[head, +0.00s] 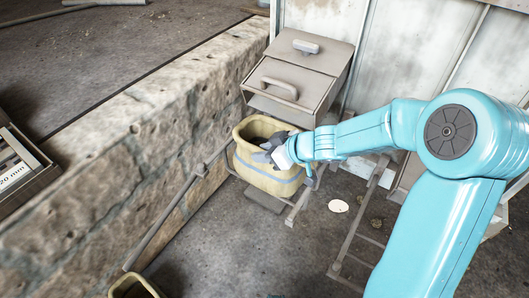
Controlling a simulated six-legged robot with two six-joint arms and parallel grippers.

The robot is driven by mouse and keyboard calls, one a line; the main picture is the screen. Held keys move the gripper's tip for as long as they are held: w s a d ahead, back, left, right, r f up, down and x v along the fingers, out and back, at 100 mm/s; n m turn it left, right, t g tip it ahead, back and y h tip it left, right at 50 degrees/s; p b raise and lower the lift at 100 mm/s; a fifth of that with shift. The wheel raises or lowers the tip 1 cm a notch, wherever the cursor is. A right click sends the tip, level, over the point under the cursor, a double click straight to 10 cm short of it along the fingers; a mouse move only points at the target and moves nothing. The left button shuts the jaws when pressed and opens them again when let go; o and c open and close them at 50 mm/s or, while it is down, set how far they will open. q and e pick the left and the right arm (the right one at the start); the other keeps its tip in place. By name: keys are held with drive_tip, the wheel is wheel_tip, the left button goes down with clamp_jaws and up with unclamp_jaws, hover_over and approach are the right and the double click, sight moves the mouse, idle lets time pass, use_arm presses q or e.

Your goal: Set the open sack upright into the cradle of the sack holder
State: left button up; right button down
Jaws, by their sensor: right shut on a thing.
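The open sack (268,179) is tan-yellow with a pale blue band, and its mouth faces up. It stands close to upright at the grey metal frame of the sack holder (295,212), below a grey metal box. My right gripper (265,154) is shut on the sack's rim at its right side. The frame's bars show beside and below the sack. The sack hides much of the cradle, so I cannot tell whether its bottom rests in it. My left gripper is not in view.
A grey metal box with handles (300,75) stands just behind the sack. A stone wall (120,150) runs along the left. A second tan container (133,287) is cut off at the bottom edge. A ladder-like rack (360,225) stands to the right on the concrete floor.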

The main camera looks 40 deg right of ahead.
drive_tip(key=shift+f, duration=0.1)
drive_tip(key=c, duration=0.9)
unclamp_jaws()
drive_tip(key=shift+r, duration=0.3)
drive_tip(key=p+v, duration=0.6)
drive_tip(key=v, duration=0.5)
drive_tip(key=shift+s+p, duration=0.15)
drive_tip(key=shift+p, duration=0.2)
drive_tip(key=shift+s+d+r, duration=0.1)
drive_tip(key=shift+s, duration=0.15)
drive_tip(key=shift+s, duration=0.1)
